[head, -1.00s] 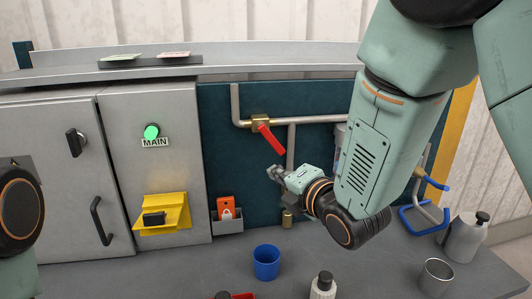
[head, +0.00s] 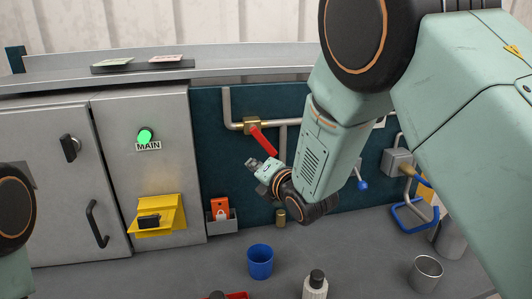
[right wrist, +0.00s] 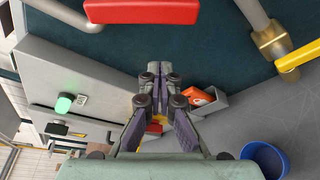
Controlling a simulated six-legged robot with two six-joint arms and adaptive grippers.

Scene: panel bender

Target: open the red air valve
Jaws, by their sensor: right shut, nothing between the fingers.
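The red valve handle (head: 262,139) slopes down to the right from a brass valve body (head: 251,125) on a grey pipe. It also shows as a red bar at the top of the right wrist view (right wrist: 140,11). My right gripper (head: 251,163) is shut and empty, just below and left of the handle's lower end in the head view. In the right wrist view its closed fingers (right wrist: 159,72) point below the red handle, with a visible gap between them. My left gripper is out of view; only part of the left arm shows at the left edge.
A brass fitting (right wrist: 270,42) with a yellow lever (right wrist: 300,56) is at the right. A small bin (head: 222,226) holds an orange item. A yellow holder (head: 157,216) is on the cabinet. A blue cup (head: 260,261), a white bottle (head: 315,287) and a metal cup (head: 426,272) stand on the counter.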

